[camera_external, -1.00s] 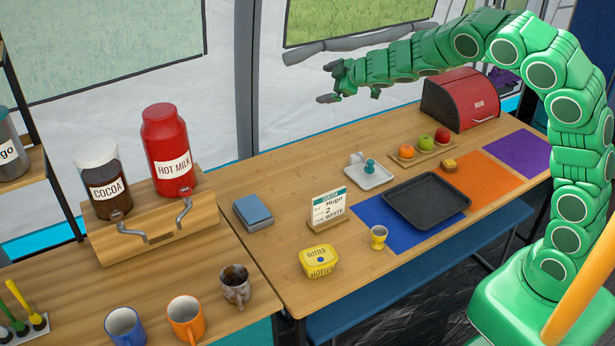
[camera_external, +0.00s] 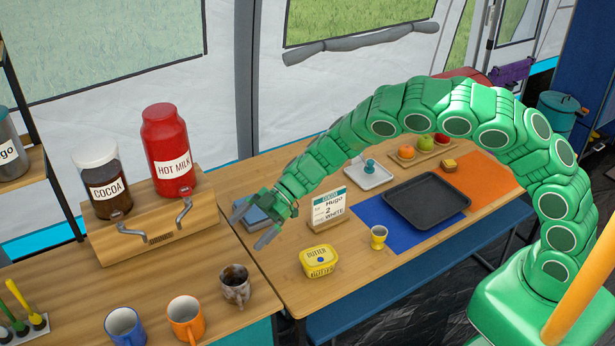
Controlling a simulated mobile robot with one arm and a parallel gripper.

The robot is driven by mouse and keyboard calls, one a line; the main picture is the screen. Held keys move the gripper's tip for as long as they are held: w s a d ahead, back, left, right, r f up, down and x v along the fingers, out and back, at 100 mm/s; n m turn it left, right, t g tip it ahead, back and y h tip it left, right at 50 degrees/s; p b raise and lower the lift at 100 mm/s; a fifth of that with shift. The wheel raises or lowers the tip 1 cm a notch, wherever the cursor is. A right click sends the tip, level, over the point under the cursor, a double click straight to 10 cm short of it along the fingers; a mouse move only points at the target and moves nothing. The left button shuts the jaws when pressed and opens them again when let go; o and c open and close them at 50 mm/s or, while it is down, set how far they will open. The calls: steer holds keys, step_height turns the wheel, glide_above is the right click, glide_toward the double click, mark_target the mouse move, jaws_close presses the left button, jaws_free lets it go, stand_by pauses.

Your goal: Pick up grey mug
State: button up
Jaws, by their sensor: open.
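The grey mug (camera_external: 235,287) stands upright on the left table, near its right edge. It looks mottled grey and has dark contents or a dark inside. My gripper (camera_external: 252,228) is open and empty, above and slightly right of the mug, apart from it.
An orange mug (camera_external: 186,318) and a blue mug (camera_external: 124,326) stand left of the grey mug. Behind them is a wooden dispenser stand (camera_external: 150,236) with cocoa (camera_external: 107,190) and hot milk (camera_external: 167,150). A butter tub (camera_external: 319,262) and a card (camera_external: 328,207) stand on the right table.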

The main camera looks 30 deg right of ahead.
mark_target(227, 292)
steer(key=s+a+f+g, duration=0.1)
steer(key=s, duration=0.1)
steer(key=s+a+f+n+g, duration=0.1)
steer(key=s, duration=0.2)
steer(key=s+f+g, duration=0.1)
steer(key=s, duration=0.1)
steer(key=shift+s+a+f, duration=0.1)
steer(key=shift+s+a, duration=0.15)
steer(key=shift+a, duration=0.15)
steer(key=shift+s+a+f+g, duration=0.1)
steer(key=shift+s+a+g, duration=0.1)
steer(key=shift+g, duration=0.1)
steer(key=shift+r+x, duration=0.15)
steer(key=shift+x, duration=1.65)
steer(key=shift+r+x, duration=0.15)
steer(key=shift+x, duration=1.65)
steer(key=shift+w+a, duration=0.1)
steer(key=c, duration=1)
steer(key=shift+r, duration=0.65)
steer(key=shift+s+d+r, duration=1.35)
steer(key=shift+d+r, duration=0.55)
steer(key=shift+r, duration=0.05)
steer(key=shift+s+d+r, duration=1.35)
steer(key=shift+d+r, duration=0.5)
steer(key=shift+r, duration=0.1)
steer(key=shift+s+d+r, duration=1.4)
steer(key=shift+d+r, duration=0.5)
